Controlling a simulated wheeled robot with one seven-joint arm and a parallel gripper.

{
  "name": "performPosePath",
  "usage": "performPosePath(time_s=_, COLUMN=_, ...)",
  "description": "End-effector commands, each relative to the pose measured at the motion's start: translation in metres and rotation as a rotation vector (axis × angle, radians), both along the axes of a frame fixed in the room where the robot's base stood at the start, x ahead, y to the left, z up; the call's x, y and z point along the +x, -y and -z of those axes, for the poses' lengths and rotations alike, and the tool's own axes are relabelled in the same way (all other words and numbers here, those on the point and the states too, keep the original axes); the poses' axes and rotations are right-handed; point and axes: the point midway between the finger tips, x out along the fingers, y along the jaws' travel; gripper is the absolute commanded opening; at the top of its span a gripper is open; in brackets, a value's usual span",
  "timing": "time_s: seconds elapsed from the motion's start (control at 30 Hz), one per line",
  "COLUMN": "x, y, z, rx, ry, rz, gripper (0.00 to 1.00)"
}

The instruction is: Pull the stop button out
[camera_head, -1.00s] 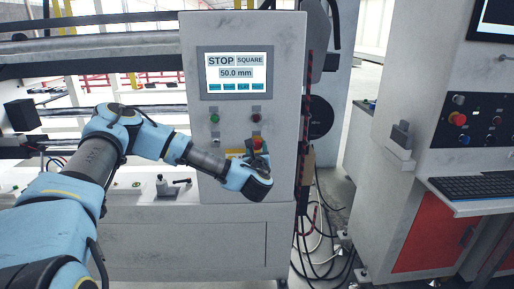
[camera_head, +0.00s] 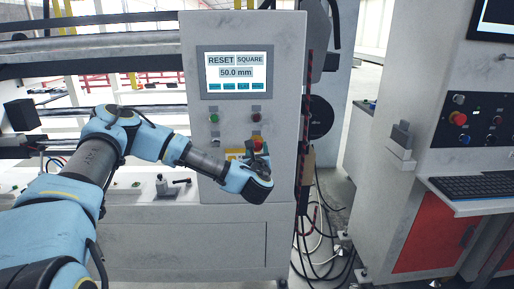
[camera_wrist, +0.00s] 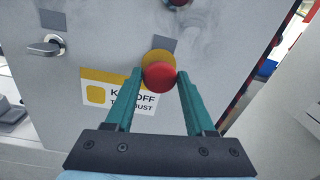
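The stop button (camera_head: 258,144) is a round red knob on a yellow base, low on the grey control panel's front. In the wrist view the stop button (camera_wrist: 159,77) sits between the two green fingertips of my gripper (camera_wrist: 160,76). The fingertips lie close against its left and right sides and appear to hold it. In the head view my gripper (camera_head: 257,156) is at the button and partly covers it. The panel's screen (camera_head: 236,72) reads RESET, SQUARE and 50.0 mm.
A yellow and white label (camera_wrist: 117,95) is beside the button, partly behind the left finger. A green button (camera_head: 214,118) and another red button (camera_head: 256,118) sit above. A metal handle (camera_wrist: 46,45) shows at left. Cables hang right of the panel.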

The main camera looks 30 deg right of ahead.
Motion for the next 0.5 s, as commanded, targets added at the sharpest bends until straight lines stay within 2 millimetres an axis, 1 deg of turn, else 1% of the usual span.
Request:
performPosePath(time_s=0.03, x=-0.0001, y=0.0001, z=0.0001, rx=0.0, ry=0.0, rz=0.0, gripper=0.62)
performPosePath(time_s=0.2, x=0.0001, y=0.0, z=0.0001, rx=0.0, ry=0.0, rz=0.0, gripper=0.81)
performPosePath(time_s=0.5, x=-0.0019, y=-0.001, z=0.0006, rx=0.0, ry=-0.001, rz=0.0, gripper=0.82)
